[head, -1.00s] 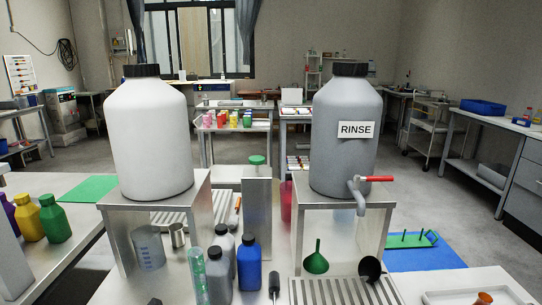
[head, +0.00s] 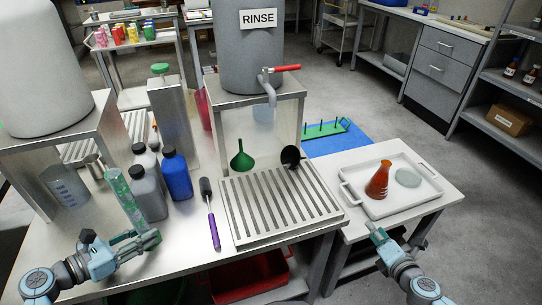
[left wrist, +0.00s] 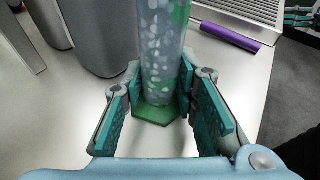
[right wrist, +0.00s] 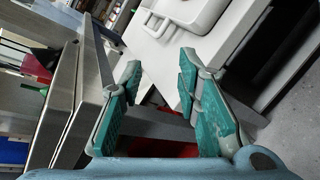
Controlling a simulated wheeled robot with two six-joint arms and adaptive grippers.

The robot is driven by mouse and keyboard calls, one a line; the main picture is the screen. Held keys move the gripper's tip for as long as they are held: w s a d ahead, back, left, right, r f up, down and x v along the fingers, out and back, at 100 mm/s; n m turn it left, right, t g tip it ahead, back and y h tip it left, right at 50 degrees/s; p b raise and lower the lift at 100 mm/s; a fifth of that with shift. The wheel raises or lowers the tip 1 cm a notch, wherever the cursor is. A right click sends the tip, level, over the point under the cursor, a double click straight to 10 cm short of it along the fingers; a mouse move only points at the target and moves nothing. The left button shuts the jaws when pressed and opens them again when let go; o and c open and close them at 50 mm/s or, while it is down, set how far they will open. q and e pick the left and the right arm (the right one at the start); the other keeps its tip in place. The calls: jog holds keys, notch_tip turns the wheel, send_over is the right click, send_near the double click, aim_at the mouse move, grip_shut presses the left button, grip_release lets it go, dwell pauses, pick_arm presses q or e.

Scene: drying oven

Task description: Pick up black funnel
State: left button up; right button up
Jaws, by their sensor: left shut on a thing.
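The black funnel (head: 290,156) lies tipped on its side at the back of the slatted drain rack, by the right leg of the rinse stand, in the head view. A green funnel (head: 242,160) stands left of it, stem up. My left gripper (head: 148,240) is at the table's front left, shut on a speckled clear cylinder with a green base, which also shows between the fingers in the left wrist view (left wrist: 160,60). My right gripper (head: 376,232) is open and empty in front of the side table, well right of and nearer than the black funnel; its spread fingers show in the right wrist view (right wrist: 160,95).
Grey and blue bottles (head: 176,175) and a purple-handled brush (head: 212,225) stand or lie between the cylinder and the drain rack (head: 280,205). The grey RINSE tank (head: 250,60) sits above the funnels. A white tray (head: 350,190) holds an orange flask (head: 379,180).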

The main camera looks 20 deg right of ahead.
jog(key=w+a+r+n+t+h, duration=0.1)
jog(key=w+a+r+n+t, duration=0.3)
jog(key=w+a+r+n, duration=1.15)
jog(key=m, duration=0.3)
send_near(297, 150)
jog(key=x, duration=0.7)
jog(key=shift+s+r, duration=0.1)
grip_shut()
